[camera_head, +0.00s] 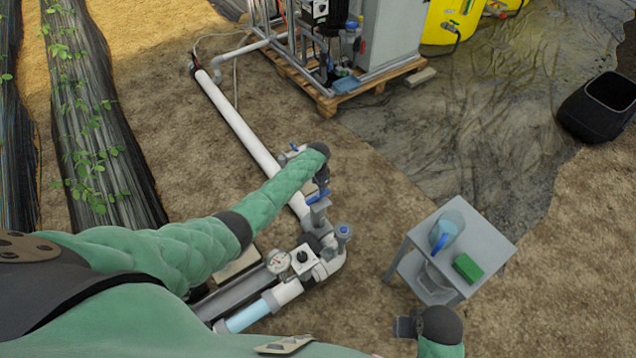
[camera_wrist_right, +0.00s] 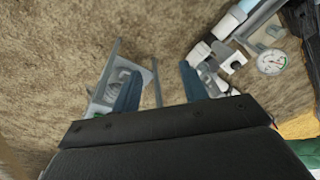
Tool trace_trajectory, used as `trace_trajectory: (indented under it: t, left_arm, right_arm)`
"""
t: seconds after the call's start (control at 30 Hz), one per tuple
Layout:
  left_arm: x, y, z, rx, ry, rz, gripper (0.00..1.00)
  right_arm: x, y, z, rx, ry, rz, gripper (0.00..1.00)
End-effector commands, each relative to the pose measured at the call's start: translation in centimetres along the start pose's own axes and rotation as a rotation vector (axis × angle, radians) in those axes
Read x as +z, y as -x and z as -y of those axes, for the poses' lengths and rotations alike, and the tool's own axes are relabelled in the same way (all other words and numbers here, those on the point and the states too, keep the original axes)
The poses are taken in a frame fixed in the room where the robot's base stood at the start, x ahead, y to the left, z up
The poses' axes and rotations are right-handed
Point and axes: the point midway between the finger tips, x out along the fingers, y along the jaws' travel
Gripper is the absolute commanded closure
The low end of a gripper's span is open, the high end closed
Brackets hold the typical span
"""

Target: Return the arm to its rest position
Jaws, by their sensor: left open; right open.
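My left arm in its green sleeve reaches across the head view from the left. Its gripper (camera_head: 322,182) hangs just above a blue valve handle (camera_head: 317,196) on the pipework; whether they touch I cannot tell. The fingertips are small and partly hidden here. My right gripper (camera_head: 404,326) is low in the head view, in front of the small grey table.
The grey side table (camera_head: 484,237) holds a blue jug (camera_head: 446,230) and a green block (camera_head: 467,267). A pressure gauge (camera_head: 278,261) sits on the pipes below my left arm. The white pipe (camera_head: 240,125) runs back to the skid on a pallet. A black bin (camera_head: 598,106) stands far right.

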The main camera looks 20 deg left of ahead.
Motion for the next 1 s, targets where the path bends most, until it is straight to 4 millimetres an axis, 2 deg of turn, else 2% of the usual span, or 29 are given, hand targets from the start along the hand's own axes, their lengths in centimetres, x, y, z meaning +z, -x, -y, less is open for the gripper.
trace_trajectory:
  t: [0.23,0.77,1.0]
  left_arm:
    - [0.0,0.5,0.0,0.000,0.000,0.000,0.51]
    - [0.0,0.5,0.0,0.000,0.007,0.000,0.51]
    - [0.4,0.5,-0.1,0.007,0.111,0.023,0.51]
  right_arm:
    - [0.0,-1.7,-0.2,0.004,0.000,0.005,0.56]
    - [0.0,-1.7,-0.2,0.003,0.000,0.004,0.56]
    - [0.1,-1.7,-0.2,0.003,0.000,0.006,0.56]
